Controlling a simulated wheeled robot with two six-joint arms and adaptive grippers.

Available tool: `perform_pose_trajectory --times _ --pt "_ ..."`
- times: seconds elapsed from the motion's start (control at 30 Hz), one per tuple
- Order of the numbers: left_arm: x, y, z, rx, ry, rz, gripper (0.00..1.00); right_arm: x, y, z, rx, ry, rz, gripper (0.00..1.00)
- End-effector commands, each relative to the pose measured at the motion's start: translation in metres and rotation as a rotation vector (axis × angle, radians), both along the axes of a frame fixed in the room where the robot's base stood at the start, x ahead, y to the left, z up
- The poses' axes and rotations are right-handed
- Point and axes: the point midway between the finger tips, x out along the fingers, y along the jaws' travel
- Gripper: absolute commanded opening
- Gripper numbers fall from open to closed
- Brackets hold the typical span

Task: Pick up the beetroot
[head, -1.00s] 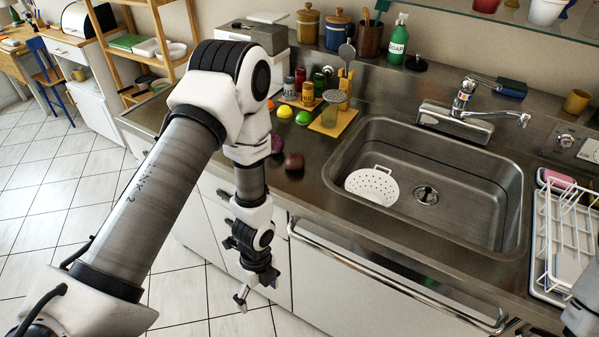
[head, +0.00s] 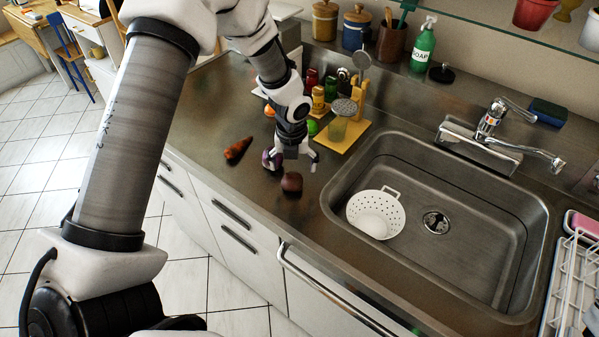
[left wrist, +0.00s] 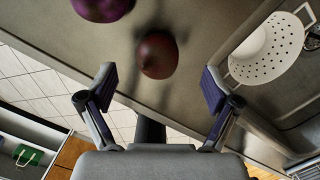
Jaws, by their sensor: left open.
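The beetroot (head: 292,182), dark red-brown and round, lies on the metal counter left of the sink. In the left wrist view the beetroot (left wrist: 158,54) shows beyond the fingertips, between their lines. My left gripper (head: 294,161) points down over the counter, just behind the beetroot in the head view. Its two fingers (left wrist: 158,86) are spread wide with nothing between them. A purple vegetable (head: 270,160) lies close beside the left finger, partly hidden by it; it also shows at the top of the left wrist view (left wrist: 100,8). My right gripper is out of view.
An orange-brown carrot-like vegetable (head: 238,149) lies to the left. The sink (head: 470,262) holds a white colander (head: 367,222). Counter front edge is near.

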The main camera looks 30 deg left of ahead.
Motion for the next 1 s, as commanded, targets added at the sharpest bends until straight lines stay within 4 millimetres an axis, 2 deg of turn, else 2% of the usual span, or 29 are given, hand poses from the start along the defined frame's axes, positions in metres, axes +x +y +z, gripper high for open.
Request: perform_pose_trajectory --times 0.2,0.3,0.4,0.57,0.7,0.77,1.0 --pt "0.001 0.001 -0.032 0.0 0.006 0.0 0.89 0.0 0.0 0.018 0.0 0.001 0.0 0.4" --pt "0.004 0.002 -0.05 -0.001 0.003 0.0 0.89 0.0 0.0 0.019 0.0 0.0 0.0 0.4" --pt "0.004 0.003 -0.057 -0.001 0.002 0.001 0.89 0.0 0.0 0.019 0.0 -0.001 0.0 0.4" --pt "0.004 0.002 -0.057 -0.001 0.0 0.001 0.89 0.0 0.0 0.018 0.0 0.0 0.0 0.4" --pt "0.004 0.002 -0.057 -0.001 0.0 0.001 0.4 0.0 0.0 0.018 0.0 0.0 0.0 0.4" --pt "0.004 0.002 -0.057 -0.001 0.0 0.001 0.21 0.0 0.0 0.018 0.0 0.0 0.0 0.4" --pt "0.004 0.002 -0.057 -0.001 0.0 0.001 0.21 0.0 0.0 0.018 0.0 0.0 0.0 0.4"
